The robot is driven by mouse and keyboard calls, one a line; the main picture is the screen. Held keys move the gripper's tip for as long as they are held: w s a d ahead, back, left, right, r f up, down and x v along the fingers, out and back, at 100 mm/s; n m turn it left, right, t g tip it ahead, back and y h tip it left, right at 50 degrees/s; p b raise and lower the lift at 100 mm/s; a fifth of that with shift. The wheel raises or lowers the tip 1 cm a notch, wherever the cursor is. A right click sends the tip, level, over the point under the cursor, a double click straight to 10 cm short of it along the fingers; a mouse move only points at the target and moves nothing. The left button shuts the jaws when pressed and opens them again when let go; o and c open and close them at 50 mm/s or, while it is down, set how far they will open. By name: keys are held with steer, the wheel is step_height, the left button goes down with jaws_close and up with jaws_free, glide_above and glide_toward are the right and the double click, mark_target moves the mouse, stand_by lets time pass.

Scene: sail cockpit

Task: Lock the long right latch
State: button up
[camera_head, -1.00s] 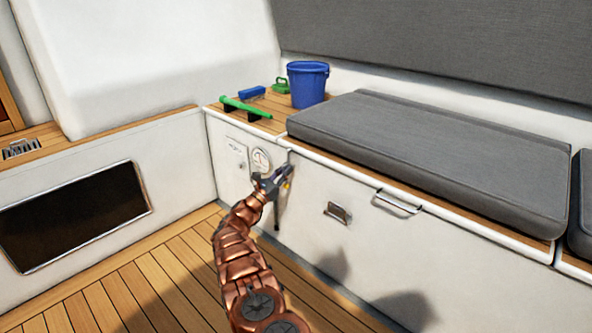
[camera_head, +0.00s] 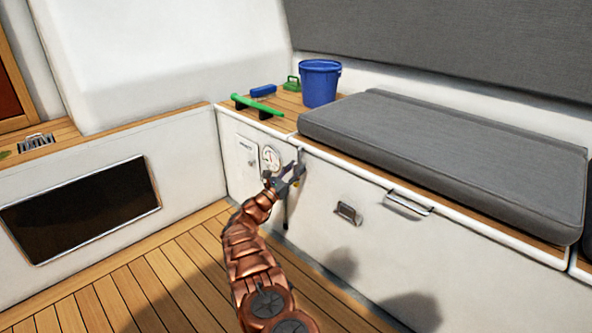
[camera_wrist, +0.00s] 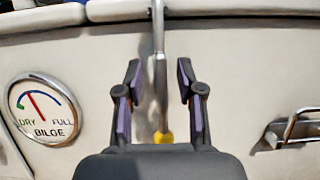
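A long grey metal lever with a yellow tip (camera_wrist: 160,85) hangs upright on the white locker front, its upper end reaching the locker's top edge. It looks like the long latch. In the head view, the lever's upper part (camera_head: 300,158) shows beside my gripper (camera_head: 289,175). In the wrist view, my gripper (camera_wrist: 158,75) is open, with one finger on each side of the lever and gaps between lever and pads. The yellow tip lies low between the fingers, just above the dark gripper body, which hides anything below.
A round bilge gauge (camera_wrist: 42,110) is left of the lever. The wooden floor is clear.

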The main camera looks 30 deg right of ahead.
steer(key=v, duration=1.2)
